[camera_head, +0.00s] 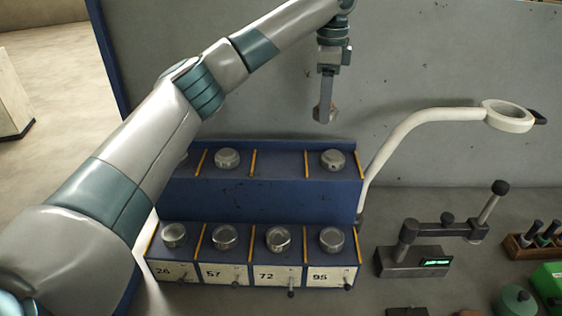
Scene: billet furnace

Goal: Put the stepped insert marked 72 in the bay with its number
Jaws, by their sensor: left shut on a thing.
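My left gripper (326,90) hangs above the back right of the blue rack, shut on a small grey metal piece (325,114). The piece is held clear of the rack; no number can be read on it, so I cannot tell if it is the insert marked 72. The rack's front row has bays labelled 26, 57, 72 and 95. The 72 bay (268,275) has a round metal piece (277,239) in it. The upper row shows round metal pieces (227,158) and (332,160), with an empty-looking bay between them. My right gripper is not in view.
My left arm hides the rack's upper left. To the right stand a curved pale arm with a ring (508,116), a device with a lit display (414,261), and a wooden holder (533,246). A grey wall panel (430,60) rises behind the rack.

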